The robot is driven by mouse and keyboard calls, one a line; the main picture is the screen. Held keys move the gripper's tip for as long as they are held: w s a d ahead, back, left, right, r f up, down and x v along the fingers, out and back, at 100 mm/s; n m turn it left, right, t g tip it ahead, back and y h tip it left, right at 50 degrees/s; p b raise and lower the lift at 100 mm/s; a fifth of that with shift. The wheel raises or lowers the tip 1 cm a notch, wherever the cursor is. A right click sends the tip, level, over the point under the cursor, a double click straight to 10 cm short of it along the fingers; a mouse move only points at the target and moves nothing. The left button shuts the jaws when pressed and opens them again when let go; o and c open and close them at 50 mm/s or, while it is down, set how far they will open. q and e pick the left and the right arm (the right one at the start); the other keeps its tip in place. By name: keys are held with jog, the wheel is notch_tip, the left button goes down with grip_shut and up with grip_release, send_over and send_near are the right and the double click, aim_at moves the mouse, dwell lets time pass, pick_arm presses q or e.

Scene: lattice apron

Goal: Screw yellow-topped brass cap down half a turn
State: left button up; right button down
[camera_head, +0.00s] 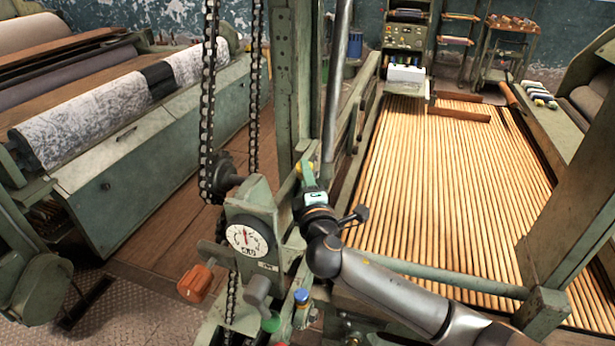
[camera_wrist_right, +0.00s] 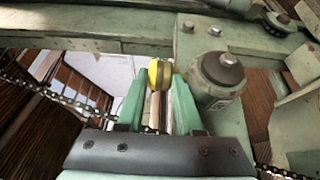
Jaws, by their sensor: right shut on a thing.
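The yellow-topped brass cap (camera_wrist_right: 154,74) sits between the green fingers of my right gripper (camera_wrist_right: 158,92) in the right wrist view. Its yellow top shows above the fingertips, and a brassy edge shows beside it. My right gripper is shut on the cap, with one finger on each side. In the head view my right gripper (camera_head: 308,172) is beside the green machine post, above and right of the dial; the cap is largely hidden there by the fingers. The thread under the cap is hidden. My left gripper is not in view.
A dial gauge (camera_head: 247,239) and a chain (camera_head: 209,110) are left of my right gripper. A blue-topped fitting (camera_head: 302,296) and an orange block (camera_head: 196,283) are lower down. A large bolted fitting (camera_wrist_right: 220,75) stands close right of the fingers. Wooden slats (camera_head: 440,190) lie at right.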

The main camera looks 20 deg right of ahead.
dwell(0.5)
jog(key=c, duration=0.8)
grip_release()
jog(key=shift+c, duration=0.2)
jog(key=s+a+b, duration=0.1)
jog(key=s, duration=1.1)
jog(key=shift+s+a+b, duration=0.2)
jog(key=shift+a+b, duration=0.15)
jog(key=shift+b, duration=0.05)
